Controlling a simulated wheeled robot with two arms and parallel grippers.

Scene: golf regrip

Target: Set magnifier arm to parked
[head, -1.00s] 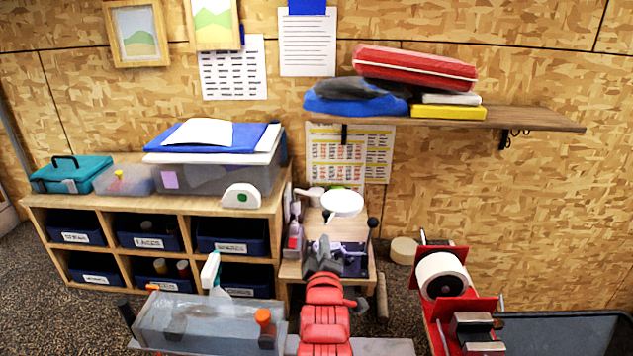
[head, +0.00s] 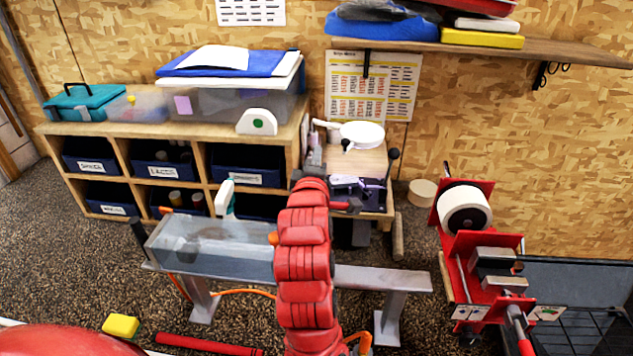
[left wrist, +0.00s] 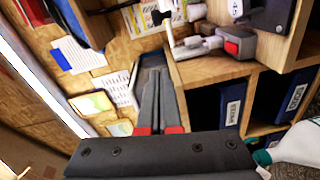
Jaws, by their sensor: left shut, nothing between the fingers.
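The magnifier has a round white head (head: 362,134) above the small wooden bench, with its white arm (head: 326,125) running to the left behind it. In the left wrist view, white arm links (left wrist: 190,46) and a grey-and-red joint or clamp (left wrist: 236,42) show beside the wooden unit. My left gripper (head: 313,150) is at the left edge of the small bench, just below the magnifier's arm in the picture. In the left wrist view its dark fingers (left wrist: 154,68) are together and empty, apart from the white links. My red forearm hides part of the bench front. My right gripper is out of view.
A wooden cubby unit (head: 125,137) with labelled blue bins stands left of the small bench (head: 372,160). A clear water tank (head: 210,248) sits on a grey bench in front. A red roll stand (head: 465,240) is at right. A wall shelf (head: 480,50) hangs above.

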